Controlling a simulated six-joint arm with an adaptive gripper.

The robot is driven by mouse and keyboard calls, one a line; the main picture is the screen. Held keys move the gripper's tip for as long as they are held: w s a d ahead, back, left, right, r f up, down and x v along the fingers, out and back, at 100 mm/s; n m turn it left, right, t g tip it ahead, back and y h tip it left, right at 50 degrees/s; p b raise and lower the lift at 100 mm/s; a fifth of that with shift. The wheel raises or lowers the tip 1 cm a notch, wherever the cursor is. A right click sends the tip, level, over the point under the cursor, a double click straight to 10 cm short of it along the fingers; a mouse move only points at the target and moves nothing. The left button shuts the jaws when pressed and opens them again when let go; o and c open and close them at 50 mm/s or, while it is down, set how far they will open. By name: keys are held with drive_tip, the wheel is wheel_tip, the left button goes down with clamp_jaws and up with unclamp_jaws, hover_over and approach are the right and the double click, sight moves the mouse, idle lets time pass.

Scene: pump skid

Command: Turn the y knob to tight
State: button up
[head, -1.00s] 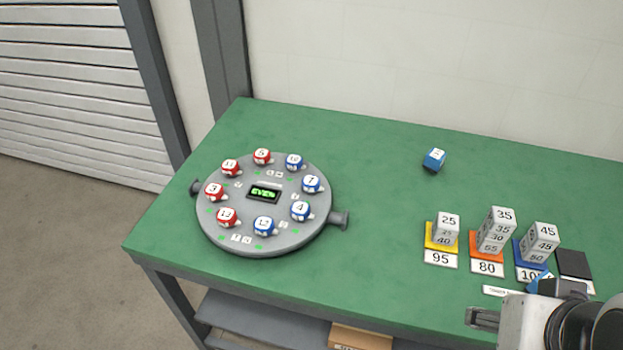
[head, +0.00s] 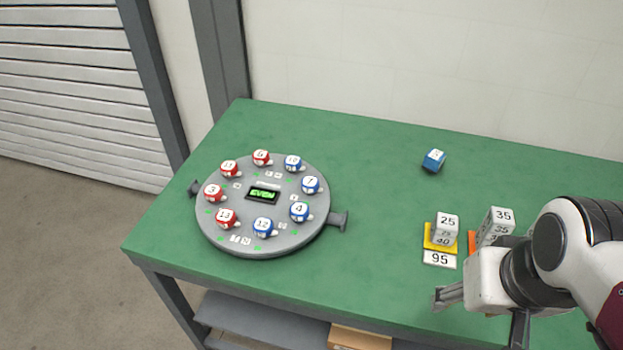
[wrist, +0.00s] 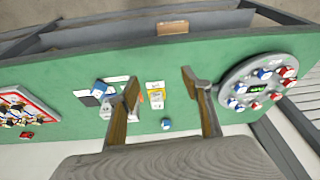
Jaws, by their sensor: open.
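A round grey plate (head: 285,238) lies on the left of the green table. It carries a ring of red knobs (head: 213,193) and blue knobs (head: 299,212) with numbers on white tops. A small display (head: 263,194) at its middle reads EVEN in green. I cannot make out a knob marked y. The plate also shows at the right in the wrist view (wrist: 228,80). My gripper (head: 447,296) is open and empty above the table's front edge, right of the plate and apart from it. Its two fingers show spread in the wrist view (wrist: 160,78).
A grey side handle (head: 338,220) sticks out from the plate towards my gripper. Numbered blocks (head: 446,226) stand on coloured cards near my arm, partly hidden by it. A blue block (head: 433,160) lies farther back. The table (head: 375,230) is clear between plate and cards.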

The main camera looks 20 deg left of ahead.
drive_tip(key=w+a+f+n+g, duration=0.2)
drive_tip(key=w+a+f+n, duration=0.1)
drive_tip(key=w+a, duration=0.85)
drive_tip(key=n+y, duration=0.3)
drive_tip(key=n, duration=0.2)
approach(310, 182)
drive_tip(key=s+f, duration=0.1)
drive_tip(key=s+d+f, duration=0.2)
drive_tip(key=f, duration=0.1)
drive_tip(key=shift+s+f, duration=0.1)
drive_tip(key=shift+s, duration=0.2)
drive_tip(key=shift+n+t, duration=0.6)
drive_tip(key=shift+n, duration=0.3)
drive_tip(key=w+a+r, duration=0.2)
drive_tip(key=w+r, duration=0.1)
drive_tip(key=shift+x, duration=3.85)
